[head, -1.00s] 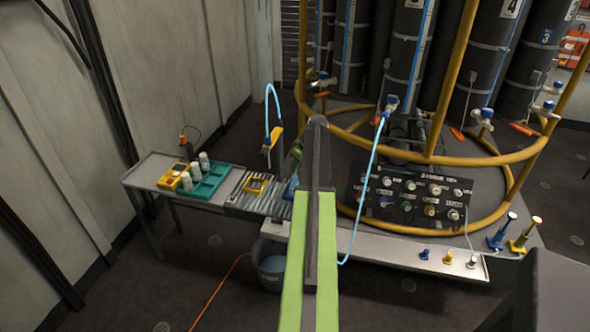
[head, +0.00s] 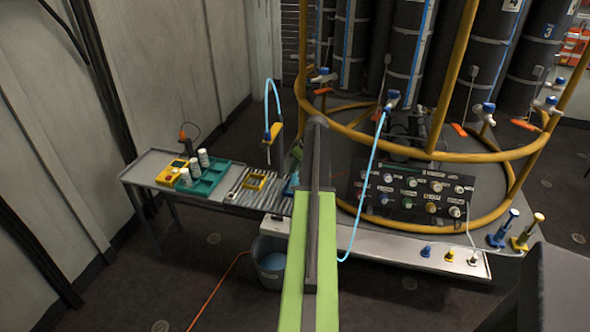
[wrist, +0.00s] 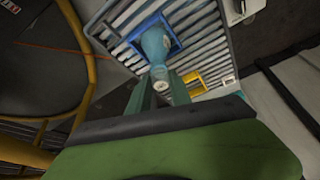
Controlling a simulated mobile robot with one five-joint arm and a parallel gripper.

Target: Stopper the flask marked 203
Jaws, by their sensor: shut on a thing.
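In the wrist view my gripper (wrist: 160,92) is shut on a small pale round-ended piece (wrist: 160,86), which looks like a stopper. It lines up with the narrow neck of a light blue flask (wrist: 156,46). I cannot tell whether the piece is seated in the neck. The flask stands in a blue frame (wrist: 178,47) on a roller conveyor (wrist: 117,22). No number is readable on the flask.
A yellow frame (head: 255,181) sits beside the blue one on the rollers. A teal tray (head: 213,178) with white bottles and a yellow device (head: 170,172) lie left. A bucket (head: 270,262) stands below. A yellow ring rail (head: 440,155) and a knob panel (head: 410,195) are right.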

